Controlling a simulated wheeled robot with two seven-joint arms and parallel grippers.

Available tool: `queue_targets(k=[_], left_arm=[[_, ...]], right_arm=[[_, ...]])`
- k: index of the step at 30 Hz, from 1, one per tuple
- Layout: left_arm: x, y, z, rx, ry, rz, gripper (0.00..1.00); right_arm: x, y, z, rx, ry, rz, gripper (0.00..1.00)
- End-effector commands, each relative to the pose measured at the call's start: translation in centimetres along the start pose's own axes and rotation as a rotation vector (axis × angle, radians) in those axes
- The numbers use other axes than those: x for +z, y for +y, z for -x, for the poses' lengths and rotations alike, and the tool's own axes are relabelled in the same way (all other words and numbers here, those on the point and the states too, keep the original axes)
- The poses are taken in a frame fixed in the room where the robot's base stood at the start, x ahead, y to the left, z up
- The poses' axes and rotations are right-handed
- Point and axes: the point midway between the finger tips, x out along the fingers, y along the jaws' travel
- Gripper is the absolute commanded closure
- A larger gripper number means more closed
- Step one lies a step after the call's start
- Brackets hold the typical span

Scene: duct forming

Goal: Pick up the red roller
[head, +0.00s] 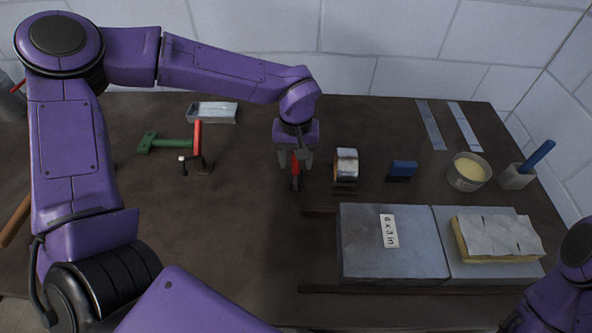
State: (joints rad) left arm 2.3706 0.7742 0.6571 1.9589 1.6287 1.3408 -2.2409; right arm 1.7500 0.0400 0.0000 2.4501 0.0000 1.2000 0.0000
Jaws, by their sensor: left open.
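The red roller (295,168) stands near the middle of the table, with a red upper part and a darker lower end. My left gripper (295,160) points down directly over it. Its fingers are open, one on each side of the red part, and contact cannot be made out. The gripper hides the roller's top. Part of my right arm shows at the lower right corner, but its gripper is out of view.
A tape roll (346,166) and a blue-black block (401,171) stand close right of the roller. A grey board (388,255) lies in front. The table's left middle is clear.

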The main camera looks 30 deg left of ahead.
Motion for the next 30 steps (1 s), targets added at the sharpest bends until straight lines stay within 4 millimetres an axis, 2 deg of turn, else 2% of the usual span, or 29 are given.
queue_targets(k=[6, 7, 11, 12, 23, 28, 30], left_arm=[[0.0, 0.0, -0.3, 0.0, 0.001, 0.0, 0.47], [0.0, 0.0, -0.3, 0.0, 0.001, 0.0, 0.53], [0.0, 0.0, -0.2, 0.0, 0.001, 0.0, 0.96], [0.0, 0.0, -0.2, 0.0, 0.001, 0.0, 1.0], [-0.1, 0.0, 0.2, 0.002, 0.003, 0.001, 1.0], [-0.1, 0.1, 2.6, 0.004, 0.006, 0.003, 1.0], [0.9, 0.1, 4.0, 0.004, 0.005, -0.001, 1.0]], right_arm=[[0.0, 0.0, 0.0, 0.0, 0.0, 0.0, 0.57], [0.0, 0.0, 0.0, 0.0, 0.0, 0.0, 0.57], [0.0, 0.0, 0.0, 0.0, 0.0, 0.0, 0.57], [0.0, 0.0, 0.0, 0.0, 0.0, 0.0, 0.57], [0.1, 0.0, -0.2, 0.0, 0.0, 0.0, 0.57], [0.4, -0.1, -0.9, 0.0, 0.0, 0.0, 0.57], [0.4, -0.1, -1.0, 0.0, 0.0, 0.0, 0.57]])
